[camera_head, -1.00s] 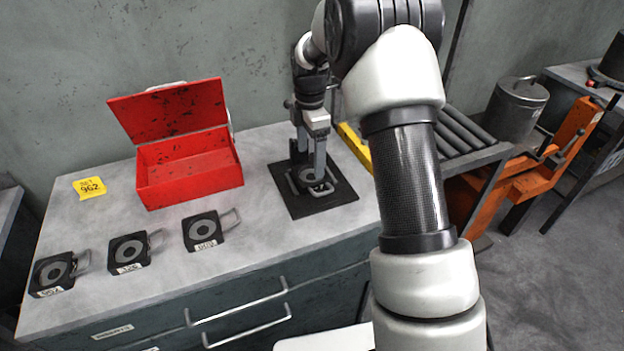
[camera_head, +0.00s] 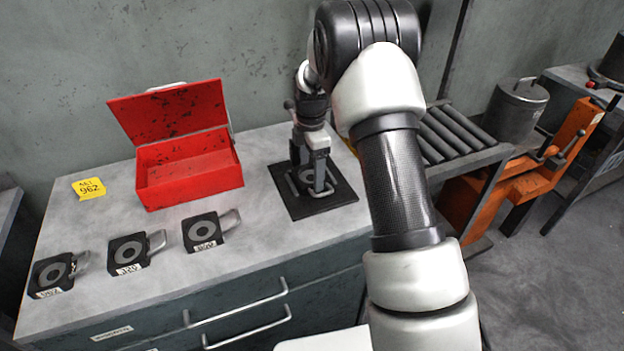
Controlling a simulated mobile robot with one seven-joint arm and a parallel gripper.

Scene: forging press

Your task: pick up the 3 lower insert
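A dark square insert with a grey ring (camera_head: 307,178) and a light handle lies on the black mat (camera_head: 325,204) at the bench's right end. My gripper (camera_head: 309,186) points down over it, its two fingers visibly apart; they partly hide the insert, and contact cannot be told. Three similar dark inserts with grey rings, side handles and white number labels lie in a row at the front: left insert (camera_head: 50,274), middle insert (camera_head: 128,252) and right insert (camera_head: 203,230). The left label seems to read 962; the others are hard to read.
An open red metal box (camera_head: 190,183) stands behind the row, its lid raised. A yellow tag (camera_head: 89,188) reading "SET 962" is at its left. A roller table (camera_head: 460,135) and an orange stand (camera_head: 560,150) are at right. Bare bench lies between box and mat.

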